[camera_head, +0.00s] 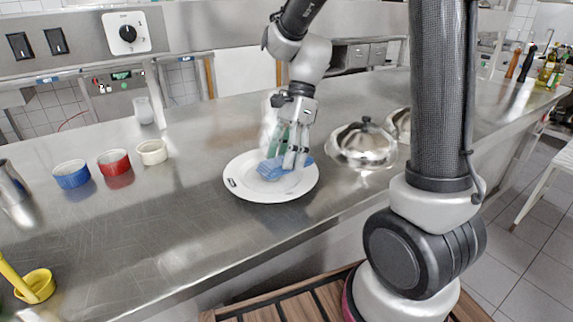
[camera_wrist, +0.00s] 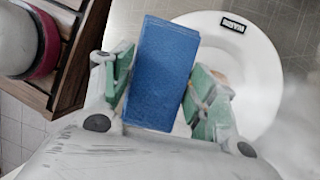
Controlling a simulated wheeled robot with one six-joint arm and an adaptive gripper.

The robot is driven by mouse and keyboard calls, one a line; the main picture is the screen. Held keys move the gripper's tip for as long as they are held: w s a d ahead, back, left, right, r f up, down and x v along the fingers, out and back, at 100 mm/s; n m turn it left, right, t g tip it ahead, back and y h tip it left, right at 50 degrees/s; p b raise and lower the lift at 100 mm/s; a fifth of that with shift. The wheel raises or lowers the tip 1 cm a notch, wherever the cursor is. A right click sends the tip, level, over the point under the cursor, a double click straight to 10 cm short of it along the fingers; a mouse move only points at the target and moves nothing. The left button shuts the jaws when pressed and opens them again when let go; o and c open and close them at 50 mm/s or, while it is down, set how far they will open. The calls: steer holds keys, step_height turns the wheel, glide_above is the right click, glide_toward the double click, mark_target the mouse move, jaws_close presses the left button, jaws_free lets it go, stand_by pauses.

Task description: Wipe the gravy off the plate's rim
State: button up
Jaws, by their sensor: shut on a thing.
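A white round plate (camera_head: 245,190) lies on the steel counter, with a small dark label on its left rim. It also shows in the wrist view (camera_wrist: 262,55), where the label reads upside down. My gripper (camera_head: 286,162) is shut on a blue sponge (camera_head: 270,169) over the plate's middle. In the wrist view the sponge (camera_wrist: 162,75) sits between the green-padded fingers. I cannot tell whether it touches the plate. A faint brownish patch shows beside the right finger in the wrist view. The sponge and fingers hide part of the plate, and no gravy is clear on the visible rim.
A steel dome lid (camera_head: 361,146) stands close right of the plate, with another behind it. Blue (camera_head: 71,174), red (camera_head: 114,162) and cream (camera_head: 152,152) ramekins stand left. A yellow dish (camera_head: 36,286) is front left. Whitish haze hangs by my gripper. Counter left of the plate is clear.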

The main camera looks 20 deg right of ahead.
mark_target(280, 161)
steer(key=shift+r, duration=0.1)
steer(key=shift+w+r, duration=0.15)
steer(key=shift+r, duration=0.6)
steer(key=shift+w+r, duration=0.15)
steer(key=shift+r, duration=0.55)
